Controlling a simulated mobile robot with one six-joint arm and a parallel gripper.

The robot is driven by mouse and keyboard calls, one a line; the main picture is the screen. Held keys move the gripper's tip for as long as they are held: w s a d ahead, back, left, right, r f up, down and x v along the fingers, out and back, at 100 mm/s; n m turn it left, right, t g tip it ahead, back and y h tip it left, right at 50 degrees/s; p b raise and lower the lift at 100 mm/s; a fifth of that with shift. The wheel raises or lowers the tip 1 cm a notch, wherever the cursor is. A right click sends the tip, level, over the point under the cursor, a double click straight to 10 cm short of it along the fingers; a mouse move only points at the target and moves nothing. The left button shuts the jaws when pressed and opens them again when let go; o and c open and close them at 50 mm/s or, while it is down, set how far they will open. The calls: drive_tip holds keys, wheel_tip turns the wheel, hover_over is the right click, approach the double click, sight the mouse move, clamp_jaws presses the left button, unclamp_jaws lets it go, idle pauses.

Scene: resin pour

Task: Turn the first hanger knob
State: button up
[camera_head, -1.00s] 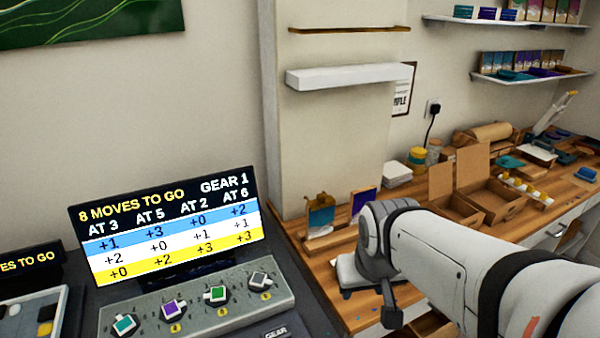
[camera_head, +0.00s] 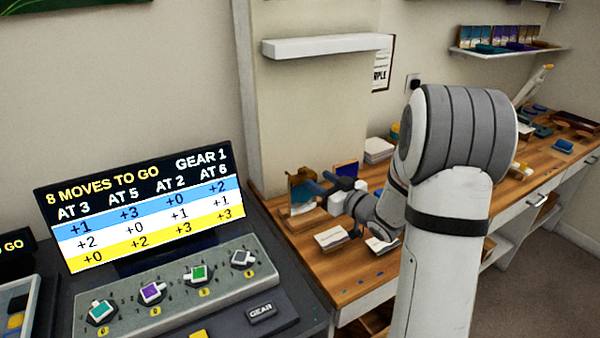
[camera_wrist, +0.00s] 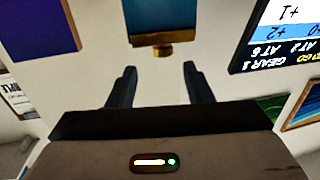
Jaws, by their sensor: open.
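The leftmost knob (camera_head: 101,311) is teal, followed by a purple knob (camera_head: 151,292), a green knob (camera_head: 197,274) and a pale grey knob (camera_head: 242,258). A screen (camera_head: 150,205) behind them reads "8 moves to go" and "Gear 1". My gripper (camera_head: 338,185) is right of the screen, over the wooden bench and away from the knobs. In the wrist view its two dark fingers (camera_wrist: 157,82) are apart with nothing between them. That view shows the screen upside down and no knobs.
A gear button (camera_head: 262,312) is right of the control box. Small picture panels (camera_head: 303,192) stand near my gripper on the wooden bench (camera_head: 345,285). A white shelf (camera_head: 325,45) juts from the wall above. The air above the knobs is clear.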

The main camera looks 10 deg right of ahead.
sight(305, 172)
drive_tip(key=shift+w+a+y, duration=0.3)
drive_tip(key=shift+a+y, duration=0.05)
drive_tip(key=shift+y, duration=0.05)
drive_tip(key=x, duration=0.7)
drive_tip(key=shift+p, duration=0.4)
drive_tip(key=shift+c, duration=0.3)
drive_tip(key=c, duration=0.9)
drive_tip(key=shift+s+a, duration=0.1)
drive_tip(key=shift+a, duration=0.15)
drive_tip(key=shift+d+h+b, duration=0.3)
drive_tip(key=shift+b, duration=0.1)
drive_tip(key=shift+c, duration=0.2)
